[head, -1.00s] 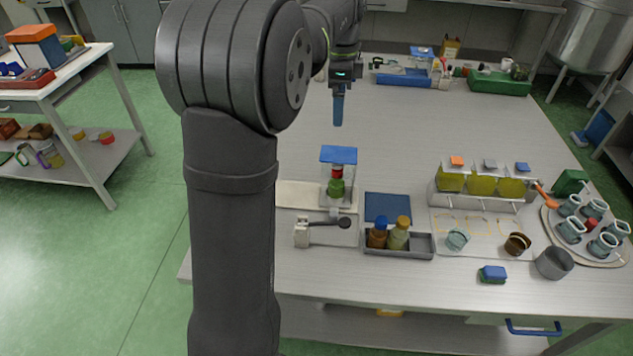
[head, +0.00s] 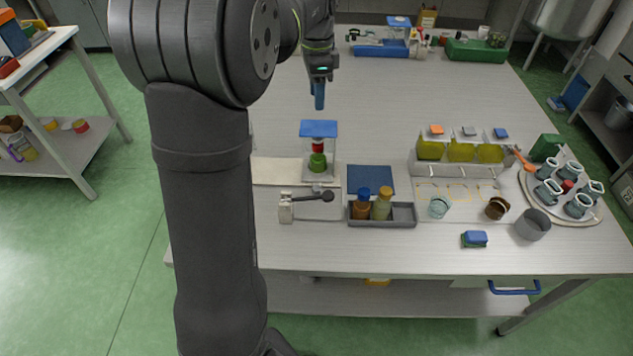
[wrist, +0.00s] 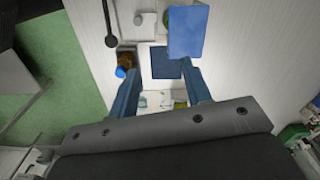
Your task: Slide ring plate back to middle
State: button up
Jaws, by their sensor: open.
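The plate I take for the ring plate (head: 468,208) is a pale flat board with thin yellow ring outlines, lying on the table in front of a rack with olive-yellow containers. A clear glass cup (head: 439,207) and a brown cup (head: 497,208) stand at its front edge. My gripper (head: 319,97) is open and empty, high over the table behind a stand with a blue top (head: 318,128), left of the plate. In the wrist view its two blue fingers (wrist: 160,66) are apart.
A grey tray (head: 400,222) with two bottles and a dark blue mat (head: 371,180) lie left of the plate. A round tray (head: 590,218) of cups, a grey cup (head: 533,226) and a blue-green sponge (head: 474,239) are right and in front. The table's middle back is clear.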

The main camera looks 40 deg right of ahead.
aim_at(316, 188)
jog(key=s+a+f+n, duration=0.1)
jog(key=f+n, duration=0.1)
jog(key=f, duration=0.7)
jog(key=s+a+f+n, duration=0.1)
jog(key=s+f+n, duration=0.1)
jog(key=f, duration=0.6)
jog(key=s+a+f+n, duration=0.1)
jog(key=a+f+n, duration=0.1)
jog(key=f, duration=0.7)
jog(key=shift+s+f, duration=0.15)
jog(key=shift+f, duration=0.15)
jog(key=shift+a, duration=0.1)
grip_shut()
